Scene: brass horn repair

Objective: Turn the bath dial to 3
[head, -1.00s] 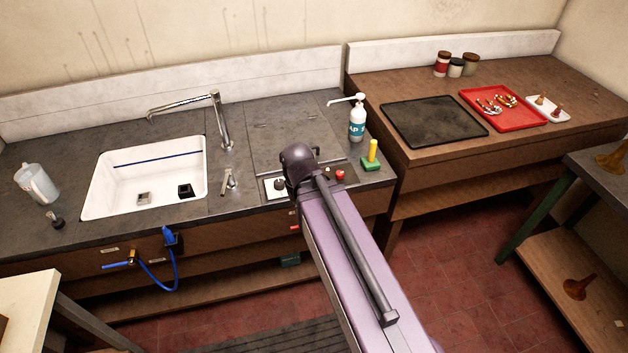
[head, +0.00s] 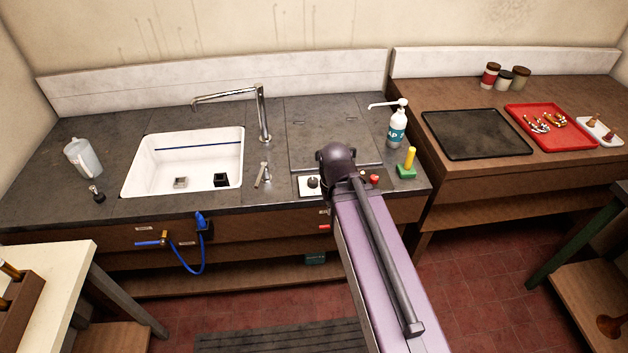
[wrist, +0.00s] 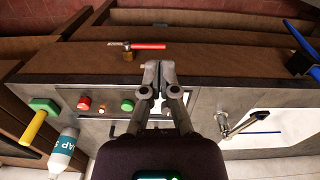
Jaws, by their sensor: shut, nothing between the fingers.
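The bath dial (head: 312,182) is a small dark knob on a pale plate, set in the control panel at the counter's front edge. Its numbers are too small to read. My gripper (wrist: 160,70) shows in the wrist view with its fingers shut and empty, over the panel near the counter's front edge. The pale plate (wrist: 178,106) shows partly beside and behind the fingers. I cannot make out the dial there; the gripper seems to hide it. In the head view my arm hides the gripper and part of the panel.
A red button (wrist: 84,103) and a green one (wrist: 127,105) sit on the panel. A red-handled lever (wrist: 148,46) juts from the counter front.

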